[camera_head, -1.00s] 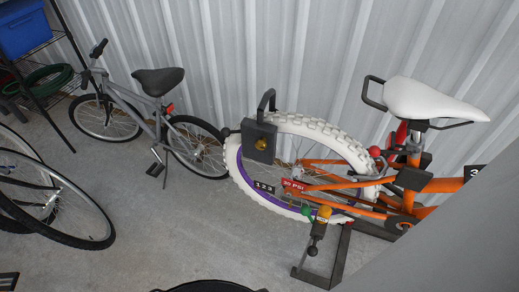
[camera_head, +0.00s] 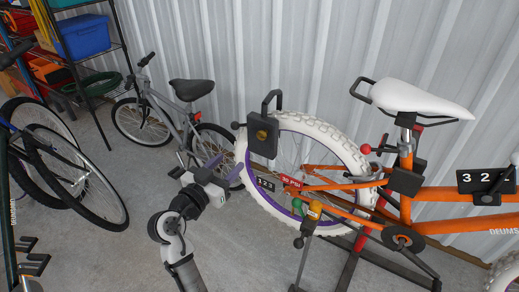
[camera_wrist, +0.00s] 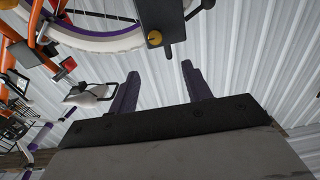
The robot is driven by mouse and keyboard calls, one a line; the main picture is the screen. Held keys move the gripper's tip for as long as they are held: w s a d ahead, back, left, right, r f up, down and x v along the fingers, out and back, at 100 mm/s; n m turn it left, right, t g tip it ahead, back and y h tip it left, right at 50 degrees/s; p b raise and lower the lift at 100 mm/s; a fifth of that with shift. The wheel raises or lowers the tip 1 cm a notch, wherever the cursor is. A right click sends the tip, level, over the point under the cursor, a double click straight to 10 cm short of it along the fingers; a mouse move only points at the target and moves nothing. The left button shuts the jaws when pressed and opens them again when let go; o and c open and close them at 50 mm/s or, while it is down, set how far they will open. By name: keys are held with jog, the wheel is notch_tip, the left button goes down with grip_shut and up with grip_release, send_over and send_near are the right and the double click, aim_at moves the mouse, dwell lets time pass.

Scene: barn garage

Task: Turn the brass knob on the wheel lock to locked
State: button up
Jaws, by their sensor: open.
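The wheel lock is a dark box (camera_head: 263,149) with a bent shackle, set at the left side of the orange bike's rear wheel (camera_head: 315,124). Its round brass knob (camera_head: 261,134) is on the front face. In the wrist view the lock (camera_wrist: 172,22) is at the top centre, with the brass knob (camera_wrist: 154,38) near its edge. My gripper (camera_head: 226,168) is below and left of the lock, apart from it. In the wrist view its two purple fingers (camera_wrist: 160,72) are spread and empty, with the knob beyond them. I cannot make out the knob's marking.
An orange bike with a white saddle (camera_head: 425,98) stands on a dark stand (camera_head: 346,275). A grey bike (camera_head: 170,110) stands behind my gripper at left, by the corrugated wall (camera_head: 240,45). More bikes (camera_head: 75,185) and a shelf with a blue bin (camera_head: 82,36) are at far left.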

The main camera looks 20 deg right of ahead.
aim_at(260, 136)
jog(key=p+x, duration=0.1)
jog(key=x, duration=0.5)
jog(key=p+x, duration=0.2)
jog(key=x, duration=0.4)
jog(key=shift+s+d+f, duration=0.15)
jog(key=shift+d, duration=0.3)
jog(key=shift+p+x, duration=0.4)
jog(key=shift+x, duration=0.35)
jog(key=shift+f, duration=0.1)
jog(key=c, duration=0.9)
jog(key=shift+c, duration=0.2)
